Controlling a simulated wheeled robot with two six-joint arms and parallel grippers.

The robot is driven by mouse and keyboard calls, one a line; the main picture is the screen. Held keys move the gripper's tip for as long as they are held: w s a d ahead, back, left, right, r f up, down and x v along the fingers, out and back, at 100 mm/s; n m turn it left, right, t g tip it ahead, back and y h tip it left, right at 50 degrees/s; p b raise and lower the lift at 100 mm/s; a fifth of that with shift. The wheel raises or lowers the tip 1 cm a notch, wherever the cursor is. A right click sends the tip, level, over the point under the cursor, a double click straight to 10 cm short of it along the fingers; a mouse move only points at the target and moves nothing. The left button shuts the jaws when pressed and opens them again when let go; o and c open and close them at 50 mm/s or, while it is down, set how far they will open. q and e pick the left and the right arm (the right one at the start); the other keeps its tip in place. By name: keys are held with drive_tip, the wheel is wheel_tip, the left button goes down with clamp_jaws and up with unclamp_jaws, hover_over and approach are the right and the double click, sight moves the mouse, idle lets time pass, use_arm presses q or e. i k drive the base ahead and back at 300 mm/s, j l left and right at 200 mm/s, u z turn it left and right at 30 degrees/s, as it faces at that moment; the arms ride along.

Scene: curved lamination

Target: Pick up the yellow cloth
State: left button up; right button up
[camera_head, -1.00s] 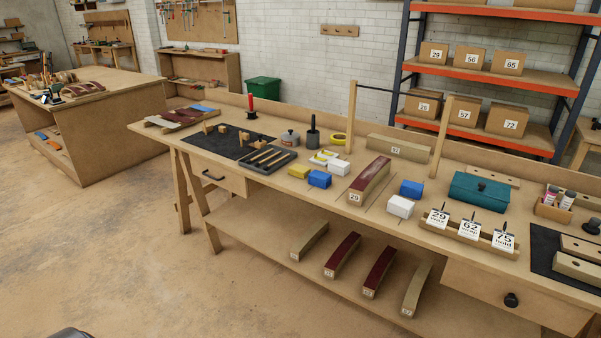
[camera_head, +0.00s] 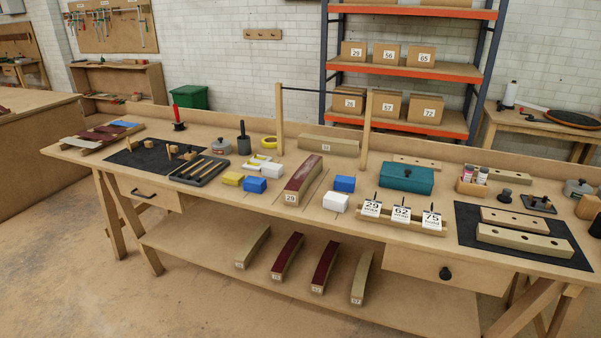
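A small yellow block-like piece (camera_head: 232,179), which may be the folded yellow cloth, lies on the workbench (camera_head: 225,205) left of centre. A blue block (camera_head: 255,185) is close on its right, and a white block (camera_head: 271,171) is behind that. A white and yellow item (camera_head: 257,162) lies just behind the yellow piece. A yellow ring (camera_head: 268,142) lies farther back. Neither of my grippers shows in this view.
A dark tray with sticks (camera_head: 200,170) lies left of the yellow piece. A curved dark red piece marked 29 (camera_head: 304,178) stands to the right. Two upright posts with a bar (camera_head: 279,120) rise behind. The lower shelf (camera_head: 200,247) holds several curved pieces.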

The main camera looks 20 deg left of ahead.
sight(230, 178)
drive_tip(key=i+j+u, duration=0.15)
drive_tip(key=i+u, duration=0.15)
drive_tip(key=i, duration=0.55)
